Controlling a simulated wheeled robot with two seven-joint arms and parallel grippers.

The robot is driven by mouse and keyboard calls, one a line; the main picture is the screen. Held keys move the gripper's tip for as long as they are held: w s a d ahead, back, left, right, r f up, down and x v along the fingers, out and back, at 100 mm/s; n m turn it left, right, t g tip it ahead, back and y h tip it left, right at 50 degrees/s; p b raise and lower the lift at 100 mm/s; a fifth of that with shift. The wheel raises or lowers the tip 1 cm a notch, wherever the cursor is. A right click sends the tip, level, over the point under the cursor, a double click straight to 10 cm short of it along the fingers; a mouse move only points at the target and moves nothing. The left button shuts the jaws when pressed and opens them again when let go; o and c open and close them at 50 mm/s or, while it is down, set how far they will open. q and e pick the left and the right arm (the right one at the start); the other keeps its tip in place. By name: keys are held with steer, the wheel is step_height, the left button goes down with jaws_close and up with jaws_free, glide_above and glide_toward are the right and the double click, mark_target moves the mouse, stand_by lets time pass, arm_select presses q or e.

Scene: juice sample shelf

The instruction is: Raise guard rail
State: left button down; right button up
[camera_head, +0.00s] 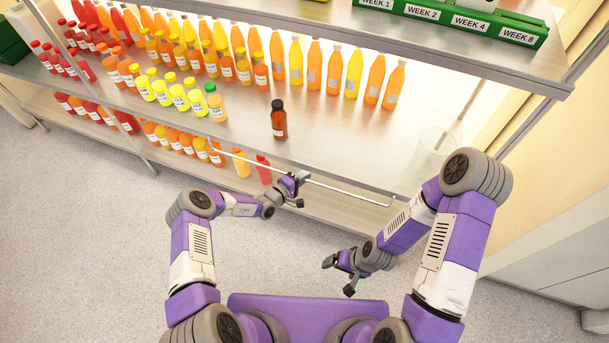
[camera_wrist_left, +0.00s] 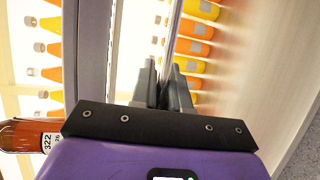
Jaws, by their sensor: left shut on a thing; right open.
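The guard rail (camera_head: 345,191) is a thin, pale rod with bent ends, running along the front edge of the middle shelf (camera_head: 330,152) in the head view. It appears low, at or just below that edge. My left gripper (camera_head: 297,188) is shut on the rail near its middle. In the left wrist view, the rail (camera_wrist_left: 173,35) runs between the fingers of my left gripper (camera_wrist_left: 163,82), which partly hide it. My right gripper (camera_head: 340,274) is open and empty, in front of the shelf and lower than the left one.
A dark red-brown bottle (camera_head: 279,124) stands alone near the shelf front, behind the rail. A green-capped bottle (camera_head: 216,106) and several yellow ones stand to its left. A clear beaker (camera_head: 436,142) stands at the right end. The floor in front is clear.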

arm_select(q)
steer(key=shift+s+a+r+n+g+y+p, duration=0.1)
steer(key=shift+s+a+n+g+y+p, duration=0.2)
steer(key=shift+s+g+y+p, duration=1.1)
steer(key=shift+s+a+r+n+g+h+p, duration=0.15)
steer(key=shift+n+g+h+p, duration=0.3)
steer(key=shift+p, duration=2)
steer(key=shift+s+a+r+n+g+y+p, duration=0.25)
steer(key=shift+s+g+y+p, duration=0.6)
steer(key=shift+p, duration=1.1)
steer(key=shift+w+f, duration=0.2)
steer(key=shift+f, duration=0.05)
steer(key=c, duration=1.2)
jaws_free()
steer(key=shift+s, duration=0.1)
steer(key=p+v, duration=0.4)
steer(key=v, duration=0.3)
steer(key=shift+a+r, duration=0.2)
steer(key=shift+a, duration=0.1)
